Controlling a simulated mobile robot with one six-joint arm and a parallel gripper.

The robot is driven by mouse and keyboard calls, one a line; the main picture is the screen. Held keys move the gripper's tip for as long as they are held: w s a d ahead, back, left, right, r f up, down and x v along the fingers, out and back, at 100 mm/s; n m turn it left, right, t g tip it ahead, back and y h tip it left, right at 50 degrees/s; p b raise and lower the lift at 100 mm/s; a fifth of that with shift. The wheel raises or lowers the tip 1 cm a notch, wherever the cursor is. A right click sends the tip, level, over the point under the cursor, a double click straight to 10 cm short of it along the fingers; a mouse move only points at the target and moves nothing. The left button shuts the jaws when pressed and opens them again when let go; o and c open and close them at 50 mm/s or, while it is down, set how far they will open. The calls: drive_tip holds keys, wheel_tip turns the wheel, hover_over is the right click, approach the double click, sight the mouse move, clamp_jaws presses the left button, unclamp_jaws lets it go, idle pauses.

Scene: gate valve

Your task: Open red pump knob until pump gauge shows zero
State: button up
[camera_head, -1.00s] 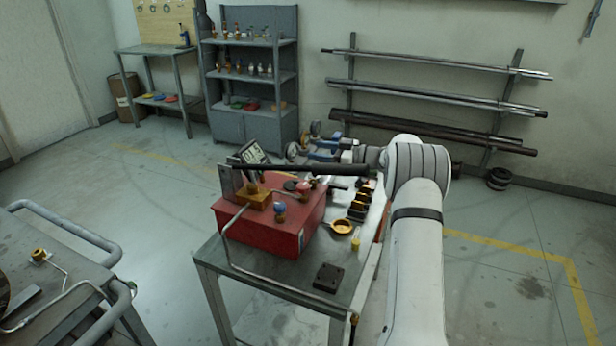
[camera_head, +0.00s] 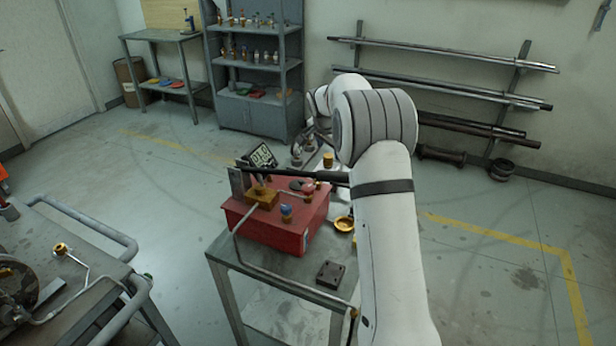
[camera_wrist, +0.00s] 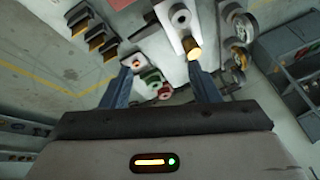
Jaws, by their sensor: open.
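The red pump box (camera_head: 270,228) stands on a small metal table. The red knob (camera_head: 308,188) is on its top near the right, and a blue knob (camera_head: 286,212) is nearer the front. The gauge (camera_head: 262,156) is a tilted dark display behind the box; its digits are too small to read surely. My gripper (camera_wrist: 160,72) is open in the wrist view, with apparently nothing held. Small red round parts (camera_wrist: 165,91) show between and beyond its fingers; I cannot tell whether one is the knob. In the head view my arm hides most of the gripper.
A black pump lever crosses above the box. A yellow ring (camera_head: 344,224) and a dark block (camera_head: 330,274) lie on the table (camera_head: 262,262). A railed bench (camera_head: 85,225) stands at left. Shelves (camera_head: 255,110) and a pipe rack (camera_head: 450,95) line the back wall.

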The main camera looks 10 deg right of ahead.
sight(308, 187)
drive_tip(key=s+a+g, duration=0.1)
drive_tip(key=s+a, duration=0.1)
drive_tip(key=s, duration=0.1)
drive_tip(key=s+a+r+g+y, duration=0.1)
drive_tip(key=s+a+g, duration=0.1)
drive_tip(key=a, duration=0.1)
drive_tip(key=s+a+r+m+g+y+p, duration=0.1)
drive_tip(key=s+a, duration=0.2)
drive_tip(key=shift+s, duration=0.3)
drive_tip(key=shift+s+a+f+g, duration=0.15)
drive_tip(key=shift+s+g, duration=0.1)
drive_tip(key=shift+g, duration=0.05)
wheel_tip(308, 187, down, 8)
drive_tip(key=shift+r+p, duration=0.2)
drive_tip(key=shift+p, duration=0.3)
drive_tip(key=shift+c, duration=0.4)
